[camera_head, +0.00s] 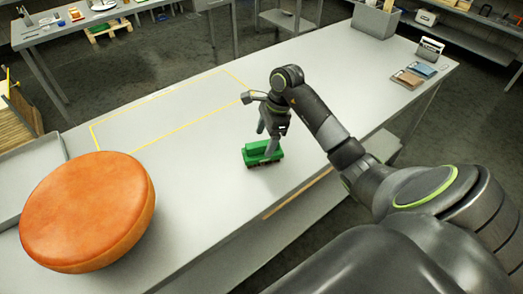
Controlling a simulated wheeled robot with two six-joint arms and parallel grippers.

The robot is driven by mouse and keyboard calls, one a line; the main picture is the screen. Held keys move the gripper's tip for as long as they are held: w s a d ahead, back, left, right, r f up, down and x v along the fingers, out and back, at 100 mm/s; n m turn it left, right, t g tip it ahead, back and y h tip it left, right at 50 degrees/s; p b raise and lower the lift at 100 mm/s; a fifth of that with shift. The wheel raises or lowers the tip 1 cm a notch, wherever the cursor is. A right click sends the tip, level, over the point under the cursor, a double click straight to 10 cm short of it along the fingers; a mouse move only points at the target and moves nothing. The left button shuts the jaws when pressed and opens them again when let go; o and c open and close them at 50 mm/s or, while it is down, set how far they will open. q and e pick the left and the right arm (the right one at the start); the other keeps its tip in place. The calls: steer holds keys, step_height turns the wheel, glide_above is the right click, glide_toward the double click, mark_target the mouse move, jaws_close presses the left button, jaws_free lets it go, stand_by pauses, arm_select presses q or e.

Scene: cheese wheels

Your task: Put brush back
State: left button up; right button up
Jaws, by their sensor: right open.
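A green brush (258,154) lies on the grey table (205,185), near its front edge and right of the cheese wheel. My right gripper (268,150) reaches down from above with its fingers at the brush. The fingers hide part of the brush, and I cannot tell whether they touch it. The right gripper is open. My left gripper is not in view. A large orange cheese wheel (85,205) lies at the left of the table.
A yellow taped rectangle (140,148) on the table is empty. A grey tray (38,165) stands behind the cheese wheel. A grey bin (375,20), a small card holder (429,49) and booklets (407,79) are at the far right end.

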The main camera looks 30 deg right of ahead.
steer(key=b+v, duration=0.1)
steer(key=v, duration=0.5)
steer(key=shift+r, duration=0.25)
